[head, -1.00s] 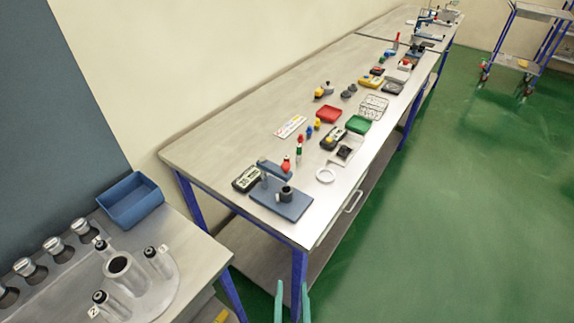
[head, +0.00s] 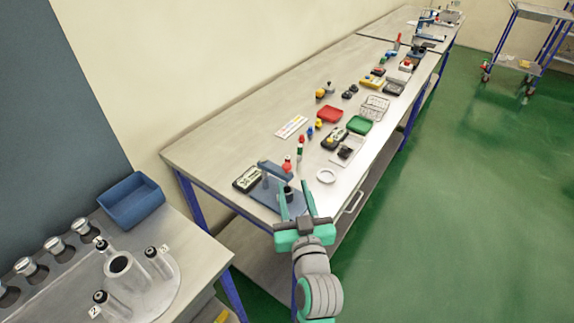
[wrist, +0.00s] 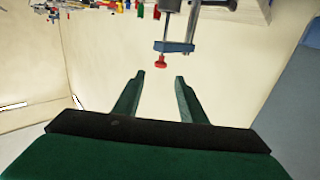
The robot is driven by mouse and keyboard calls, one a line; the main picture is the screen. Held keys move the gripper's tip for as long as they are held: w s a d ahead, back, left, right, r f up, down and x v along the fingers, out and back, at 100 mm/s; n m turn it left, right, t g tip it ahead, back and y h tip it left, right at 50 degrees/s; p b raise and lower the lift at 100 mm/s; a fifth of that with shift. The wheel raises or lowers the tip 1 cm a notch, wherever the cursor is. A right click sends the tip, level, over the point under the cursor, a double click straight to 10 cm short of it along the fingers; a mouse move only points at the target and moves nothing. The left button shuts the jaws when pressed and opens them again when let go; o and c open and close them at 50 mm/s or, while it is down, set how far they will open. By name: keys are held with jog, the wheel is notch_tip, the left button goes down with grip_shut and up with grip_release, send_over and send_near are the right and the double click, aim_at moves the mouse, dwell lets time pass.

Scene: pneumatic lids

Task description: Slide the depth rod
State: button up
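A small stand has a blue base plate (head: 263,195), a blue crossarm (head: 274,171) and a rod topped by a red knob (head: 287,166). It stands at the near end of the long bench. A dark cylinder (head: 288,191) sits on its base, partly hidden by my gripper. My gripper (head: 296,203) is open and empty at the stand's near side. In the wrist view, where the scene appears upside down, the red knob (wrist: 161,60) and crossarm (wrist: 174,46) lie beyond my fingertips (wrist: 160,76), apart from them and in line with the gap.
Red (head: 331,114) and green (head: 359,125) trays stand farther along the bench. A side table (head: 200,243) at left carries a blue bin (head: 131,200).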

aim_at(287, 165)
jog(key=w, duration=0.3)
jog(key=w+a, duration=0.1)
jog(key=w, duration=0.5)
jog(key=shift+w+a, duration=0.3)
jog(key=shift+w, duration=0.05)
grip_shut()
